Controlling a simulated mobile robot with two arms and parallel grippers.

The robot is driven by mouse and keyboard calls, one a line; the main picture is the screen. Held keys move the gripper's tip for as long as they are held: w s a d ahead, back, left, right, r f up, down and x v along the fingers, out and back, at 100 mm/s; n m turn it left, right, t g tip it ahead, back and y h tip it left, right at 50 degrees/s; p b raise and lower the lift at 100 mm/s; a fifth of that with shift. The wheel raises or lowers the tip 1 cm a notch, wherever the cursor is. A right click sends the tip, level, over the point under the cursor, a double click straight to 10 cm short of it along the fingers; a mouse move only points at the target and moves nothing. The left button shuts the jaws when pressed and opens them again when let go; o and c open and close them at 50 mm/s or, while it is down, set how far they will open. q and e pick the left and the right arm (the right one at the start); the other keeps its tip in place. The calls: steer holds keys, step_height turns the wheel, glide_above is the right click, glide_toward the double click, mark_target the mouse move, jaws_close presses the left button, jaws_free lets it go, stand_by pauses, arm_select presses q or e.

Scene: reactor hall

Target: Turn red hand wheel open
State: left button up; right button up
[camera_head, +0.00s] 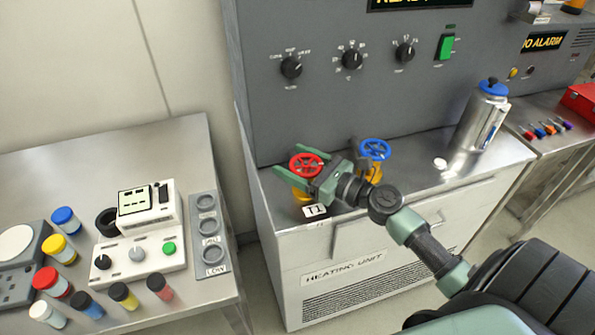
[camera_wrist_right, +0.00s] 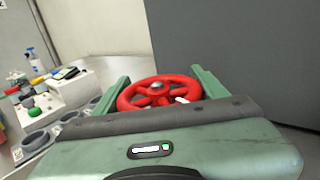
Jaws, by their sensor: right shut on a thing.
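The red hand wheel (camera_head: 306,164) sits on a yellow valve body (camera_head: 300,195) on the heating unit's metal top, close to the grey panel. My right gripper (camera_head: 299,172) reaches in from the right, with one finger on each side of the wheel. In the right wrist view the red wheel (camera_wrist_right: 160,92) lies between the two green fingers (camera_wrist_right: 160,88), and the gripper is shut on its rim. The near edge of the wheel is hidden behind the gripper body. My left gripper is not in view.
A blue hand wheel (camera_head: 375,149) stands just right of the red one, close to my right wrist. A silver flask (camera_head: 481,118) is farther right. The grey panel (camera_head: 340,110) rises behind. A side table with jars and a white device (camera_head: 140,250) stands left.

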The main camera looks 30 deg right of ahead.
mark_target(291, 161)
steer(key=n+g+y+b, duration=0.1)
steer(key=y, duration=0.1)
steer(key=n+g+y+b, duration=0.1)
steer(key=n+y+b, duration=0.1)
steer(key=shift+s+a+f, duration=0.15)
steer(key=shift+a+f, duration=0.05)
steer(key=shift+a, duration=0.15)
steer(key=shift+s+a+r+n+g+y+b, duration=0.1)
steer(key=shift+n+g+y+b, duration=0.2)
steer(key=shift+n+g+y, duration=0.2)
steer(key=shift+s+a+n+g+y+b, duration=0.1)
steer(key=shift+n+g+y+b, duration=0.25)
steer(key=shift+g, duration=0.25)
steer(key=o, duration=1.4)
steer(key=shift+a, duration=0.1)
steer(key=shift+c, duration=0.2)
step_height(291, 161, up, 20)
steer(key=shift+p, duration=0.35)
